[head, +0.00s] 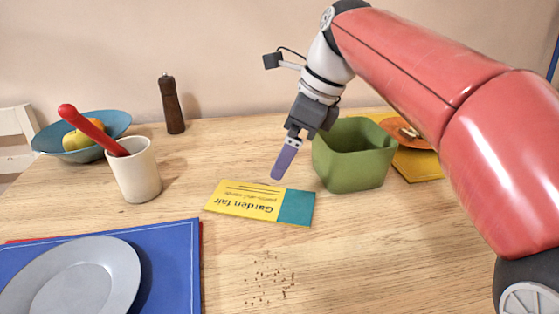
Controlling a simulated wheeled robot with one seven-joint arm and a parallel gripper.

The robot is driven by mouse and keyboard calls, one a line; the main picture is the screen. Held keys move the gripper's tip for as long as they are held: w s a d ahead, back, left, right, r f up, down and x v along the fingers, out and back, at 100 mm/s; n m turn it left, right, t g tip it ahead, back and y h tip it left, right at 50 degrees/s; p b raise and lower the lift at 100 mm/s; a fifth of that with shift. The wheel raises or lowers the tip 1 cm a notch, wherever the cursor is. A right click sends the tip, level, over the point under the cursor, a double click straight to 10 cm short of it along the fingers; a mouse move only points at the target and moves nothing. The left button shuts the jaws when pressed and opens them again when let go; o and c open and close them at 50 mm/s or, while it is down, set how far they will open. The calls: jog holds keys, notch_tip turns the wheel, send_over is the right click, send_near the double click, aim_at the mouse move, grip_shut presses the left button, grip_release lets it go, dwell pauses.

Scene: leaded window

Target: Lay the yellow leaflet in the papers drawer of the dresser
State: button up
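The yellow leaflet (245,203), with a teal end and the words "Garden fair" upside down, lies flat on the wooden table (225,262). My gripper (281,172) points down over the leaflet's far edge, near its teal end. I see it side-on, with one purple finger showing, so I cannot tell whether it is open or shut. Nothing shows hanging from it, and I cannot tell whether its tip touches the table. The dresser and its papers drawer are not in view.
A green square pot (352,160) stands close right of my gripper. A white cup (134,175) with a red-handled utensil (92,130) is left of the leaflet. Crumbs (268,282) lie in front.

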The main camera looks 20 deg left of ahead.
jog(key=h+b, duration=0.1)
jog(key=b, duration=0.2)
send_near(261, 201)
jog(key=shift+s, duration=0.2)
jog(key=b+x, duration=0.1)
jog(key=x, duration=0.6)
jog(key=shift+w+a+f+b, duration=0.1)
jog(key=shift+w+f+b, duration=0.05)
jog(key=shift+b, duration=0.15)
jog(key=c, duration=0.8)
